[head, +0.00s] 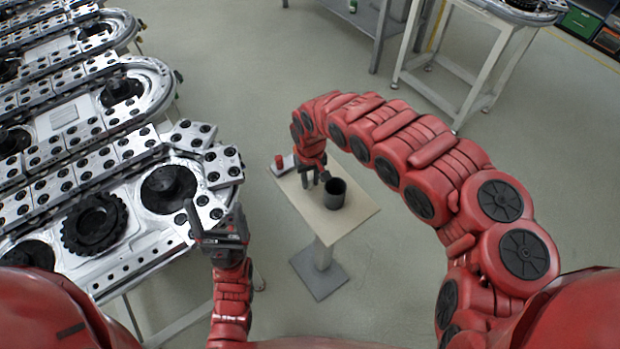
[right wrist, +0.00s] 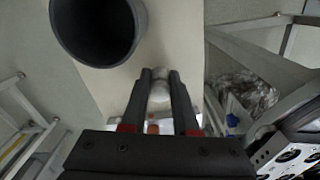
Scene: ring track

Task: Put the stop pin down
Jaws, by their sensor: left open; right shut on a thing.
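My right gripper (head: 312,181) is over the small beige table (head: 350,217), just left of a dark grey cup (head: 335,187). In the right wrist view its two dark fingers (right wrist: 160,80) are shut on a small pale, rounded piece (right wrist: 159,91), which I take to be the stop pin. Most of it is hidden between the fingers, and I cannot tell whether it touches the table. The cup (right wrist: 97,58) is open-topped and apart from the fingers in that view. My left gripper (head: 214,216) is open and empty by the track's near right end.
A red piece on a small pale holder (head: 280,164) sits at the table's left corner. The metal ring track (head: 165,215) with black wheels fills the left side. A white-framed stand (head: 468,75) is at the back right. The table's front right part is bare.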

